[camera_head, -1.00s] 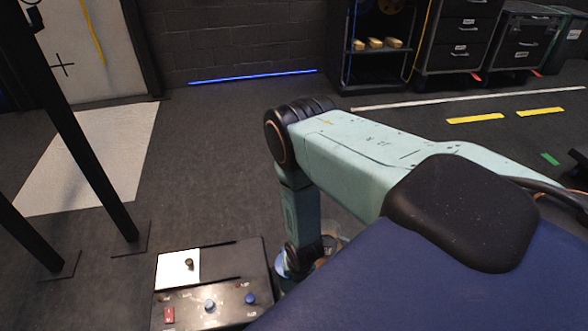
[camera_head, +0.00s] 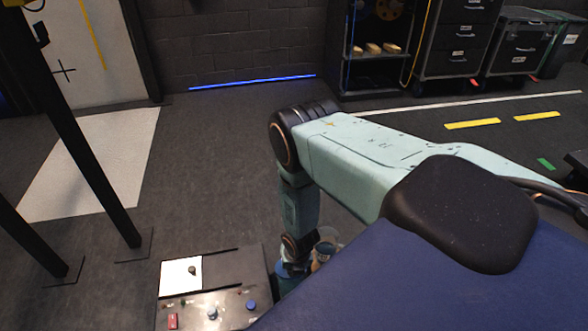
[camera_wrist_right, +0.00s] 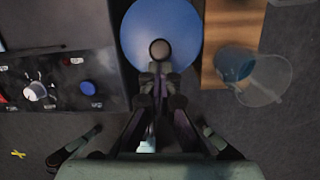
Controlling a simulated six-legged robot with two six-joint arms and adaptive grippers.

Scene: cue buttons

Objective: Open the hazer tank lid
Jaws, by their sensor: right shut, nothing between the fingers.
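The hazer is a dark box with a control panel (camera_head: 228,308) at the bottom of the head view. A round blue lid (camera_wrist_right: 135,35) with a small dark knob (camera_wrist_right: 160,49) lies at the top middle of the right wrist view, beside the panel. It looks closed and flat. My right gripper (camera_wrist_right: 160,68) is shut and empty, with its fingertips at the near side of the knob. I cannot tell if they touch it. In the head view my right arm and body hide most of the lid. My left gripper is not in view.
The panel carries a blue button (camera_wrist_right: 88,88) and a white knob (camera_wrist_right: 35,91). Black posts (camera_head: 85,150) stand at the left. Floor beyond the box is clear.

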